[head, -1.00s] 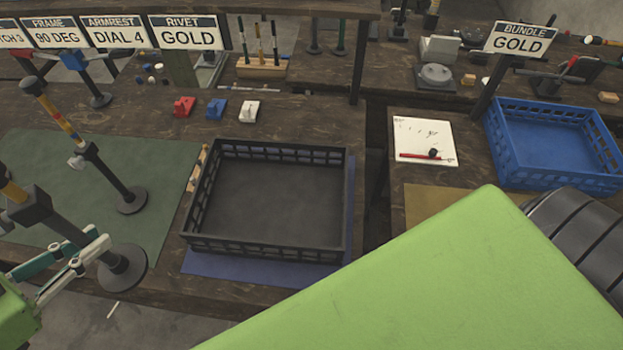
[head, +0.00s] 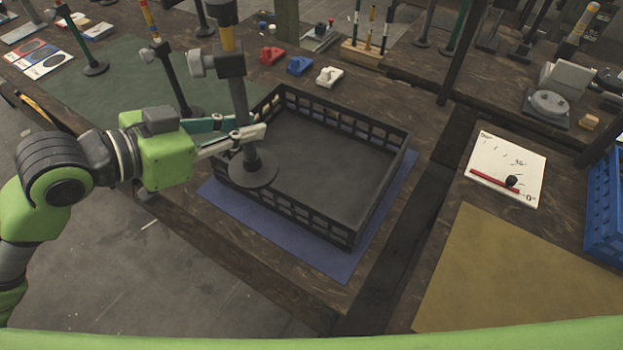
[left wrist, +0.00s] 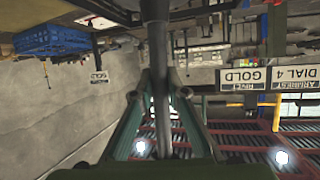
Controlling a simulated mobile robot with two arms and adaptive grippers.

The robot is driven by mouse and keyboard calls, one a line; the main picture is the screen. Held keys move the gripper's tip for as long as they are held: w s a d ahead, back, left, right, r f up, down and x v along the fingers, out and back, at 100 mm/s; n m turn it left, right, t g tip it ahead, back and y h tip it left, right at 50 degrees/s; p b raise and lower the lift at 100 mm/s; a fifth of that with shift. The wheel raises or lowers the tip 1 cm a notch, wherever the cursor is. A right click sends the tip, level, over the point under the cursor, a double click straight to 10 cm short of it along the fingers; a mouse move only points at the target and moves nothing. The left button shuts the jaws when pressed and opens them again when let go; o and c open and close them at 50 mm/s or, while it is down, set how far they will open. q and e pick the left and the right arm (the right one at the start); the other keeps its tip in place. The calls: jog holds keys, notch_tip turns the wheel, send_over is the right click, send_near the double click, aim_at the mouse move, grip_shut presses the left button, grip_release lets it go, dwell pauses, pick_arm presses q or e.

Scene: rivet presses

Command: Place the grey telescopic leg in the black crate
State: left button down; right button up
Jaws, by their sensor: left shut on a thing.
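The grey telescopic leg (head: 238,98) is upright, with a round dark base (head: 254,170) at its lower end and a grey clamp and yellow band higher up. My left gripper (head: 252,136) is shut on its post just above the base. The base overlaps the near left wall of the black crate (head: 350,233) in the head view; whether it touches the rim I cannot tell. The crate's floor looks empty. In the left wrist view the post (left wrist: 160,75) runs between the fingers of my left gripper (left wrist: 160,85). My right gripper is not in view.
The crate stands on a blue mat (head: 345,270). A similar leg (head: 166,72) stands on the green mat (head: 115,70) behind my gripper. Red, blue and white small fixtures (head: 300,66) sit behind the crate. A whiteboard (head: 508,165) and blue crate (head: 605,210) are at right.

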aim_at(262, 167)
pick_arm(q)
jog(key=shift+s+d+f+b, duration=0.1)
jog(key=shift+d+f+b, duration=0.15)
jog(key=shift+f+b, duration=0.25)
jog(key=shift+s+d+f+b, duration=0.1)
jog(key=shift+d+f+b, duration=0.15)
jog(key=shift+f, duration=0.45)
jog(key=shift+d+f, duration=0.1)
jog(key=shift+d, duration=0.05)
jog(key=shift+w+d+n, duration=0.25)
jog(key=shift+n, duration=0.05)
jog(key=w+d+f+p, duration=0.1)
jog(key=w+d+f, duration=0.6)
jog(key=w+f, duration=0.3)
notch_tip(262, 167, down, 3)
jog(key=shift+w+d+r+p, duration=0.1)
jog(key=shift+w+d+p, duration=0.15)
jog(key=shift+d+p, duration=0.05)
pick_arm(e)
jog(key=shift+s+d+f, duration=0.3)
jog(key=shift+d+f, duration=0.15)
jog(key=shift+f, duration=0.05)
